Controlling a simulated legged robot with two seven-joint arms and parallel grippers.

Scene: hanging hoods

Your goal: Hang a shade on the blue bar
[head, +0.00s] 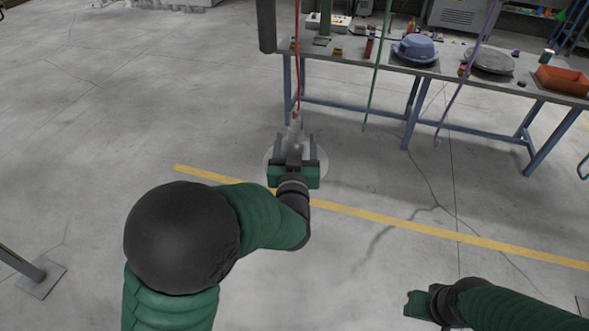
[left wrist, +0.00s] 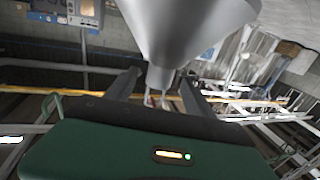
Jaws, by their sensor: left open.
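A pale grey cone-shaped shade (head: 296,128) hangs at the lower end of a red cord (head: 297,60) in the head view. In the left wrist view the shade (left wrist: 185,30) is large, and its narrow neck reaches down between my left fingers. My left gripper (head: 295,148) is open around the neck; I cannot tell whether a finger touches it. My right gripper (head: 413,303) is low at the right, away from the shade, and its jaws are too small to read. I cannot pick out the blue bar in these views.
A green cord (head: 378,65) and a purple cord (head: 465,75) hang further right. A dark post (head: 266,25) is at top centre.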

